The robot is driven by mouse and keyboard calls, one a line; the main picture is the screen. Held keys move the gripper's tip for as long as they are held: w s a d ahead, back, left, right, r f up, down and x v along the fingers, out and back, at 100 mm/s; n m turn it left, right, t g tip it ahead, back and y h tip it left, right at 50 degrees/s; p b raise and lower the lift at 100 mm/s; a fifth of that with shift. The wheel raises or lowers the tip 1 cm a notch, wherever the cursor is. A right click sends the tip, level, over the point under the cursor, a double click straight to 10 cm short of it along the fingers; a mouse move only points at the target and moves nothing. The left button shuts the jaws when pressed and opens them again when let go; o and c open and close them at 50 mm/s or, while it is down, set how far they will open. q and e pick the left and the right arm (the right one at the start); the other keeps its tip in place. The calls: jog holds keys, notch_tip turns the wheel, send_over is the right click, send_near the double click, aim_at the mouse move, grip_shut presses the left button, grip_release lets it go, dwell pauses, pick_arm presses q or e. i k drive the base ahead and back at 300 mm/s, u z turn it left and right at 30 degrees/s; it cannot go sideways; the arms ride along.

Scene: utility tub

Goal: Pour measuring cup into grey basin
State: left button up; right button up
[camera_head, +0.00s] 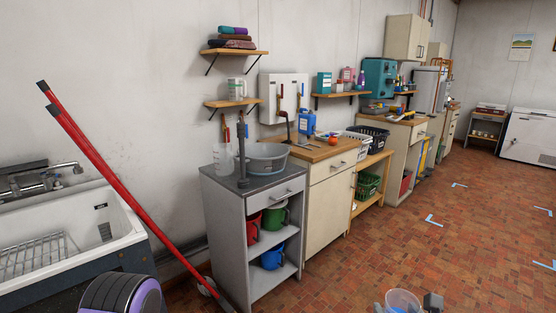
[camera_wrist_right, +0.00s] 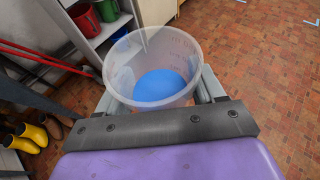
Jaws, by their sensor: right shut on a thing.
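A clear measuring cup (camera_wrist_right: 182,45) with blue liquid (camera_wrist_right: 160,86) in its bottom fills the middle of the right wrist view. It also shows at the bottom edge of the head view (camera_head: 403,298). My right gripper (camera_wrist_right: 160,98) is shut on the cup, a finger on each side, and holds it over the floor. The grey basin (camera_head: 266,168) stands on the grey cabinet, up and to the left of the cup, well apart from it. The basin's inside shows only in part. My left gripper is not in view.
A clear jug (camera_head: 222,160) and a dark upright fixture (camera_head: 242,155) stand left of the basin on the grey cabinet (camera_head: 227,180). A wooden counter (camera_head: 322,151) adjoins it. Red poles (camera_head: 110,175) lean across the left. The tiled floor (camera_head: 400,255) at right is clear.

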aim_at(262, 159)
jog(key=z, duration=0.7)
jog(key=i, duration=2.2)
jog(key=u, duration=1.4)
jog(key=i, duration=0.6)
jog(key=u, duration=0.55)
